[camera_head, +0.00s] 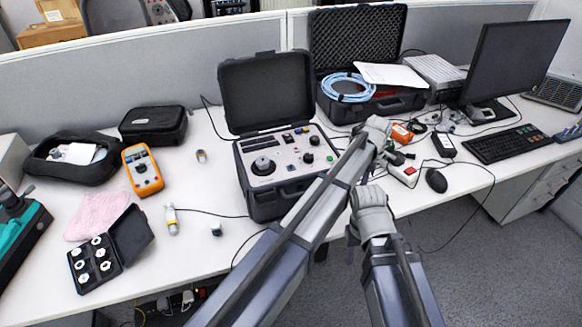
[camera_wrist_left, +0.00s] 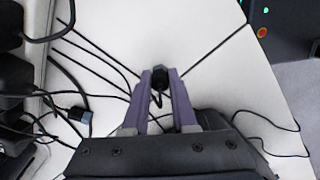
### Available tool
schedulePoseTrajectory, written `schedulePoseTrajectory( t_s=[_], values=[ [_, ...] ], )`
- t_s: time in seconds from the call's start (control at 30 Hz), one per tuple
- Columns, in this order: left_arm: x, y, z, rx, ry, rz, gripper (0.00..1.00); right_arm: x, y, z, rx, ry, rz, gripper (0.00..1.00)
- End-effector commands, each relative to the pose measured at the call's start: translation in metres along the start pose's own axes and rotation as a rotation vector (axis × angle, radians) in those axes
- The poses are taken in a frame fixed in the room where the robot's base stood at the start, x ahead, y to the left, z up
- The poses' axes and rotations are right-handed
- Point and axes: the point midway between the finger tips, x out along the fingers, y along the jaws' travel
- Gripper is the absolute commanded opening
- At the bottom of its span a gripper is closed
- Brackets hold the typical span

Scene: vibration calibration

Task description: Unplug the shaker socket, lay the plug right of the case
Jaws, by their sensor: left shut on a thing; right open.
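The shaker case (camera_head: 262,203) stands open on the desk, its lid up and its panel of knobs and sockets facing up. My left gripper (camera_head: 392,157) is just right of the case. In the left wrist view its purple fingers (camera_wrist_left: 161,80) are shut on a small black plug (camera_wrist_left: 160,76) with a dark cable, over the white desk. My right gripper (camera_head: 368,192) is near the desk's front edge, right of the case. It is open and looks empty, its fingertips hard to make out. My left forearm hides part of the case's right side and the desk there.
A white-and-red power strip (camera_head: 404,174), a mouse (camera_head: 436,181) and a keyboard (camera_head: 506,143) lie to the right. A second open case (camera_head: 372,106) with a blue cable coil stands behind. Several loose cables cross the desk. A multimeter (camera_head: 142,170) lies left.

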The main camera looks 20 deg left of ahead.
Motion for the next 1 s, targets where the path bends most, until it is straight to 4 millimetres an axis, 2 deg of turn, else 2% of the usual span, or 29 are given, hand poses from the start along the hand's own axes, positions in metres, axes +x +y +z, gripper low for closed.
schedulePoseTrajectory(
  t_s=[0.93,0.97,1.0],
  values=[
    [0.008,0.0,0.0,0.0,0.0,0.0,0.0,0.0079,-0.0008,-0.0005,0.0,0.0,0.0,0.5],
    [0.0074,0.0,0.0,0.0,0.0,0.0,0.28,0.0073,-0.0007,-0.0004,0.0,0.0,0.0,0.5],
    [0.007,0.0,0.0,0.0,0.0,0.0,0.32,0.007,-0.0007,-0.0004,0.0,0.0,0.0,0.5]
  ],
)
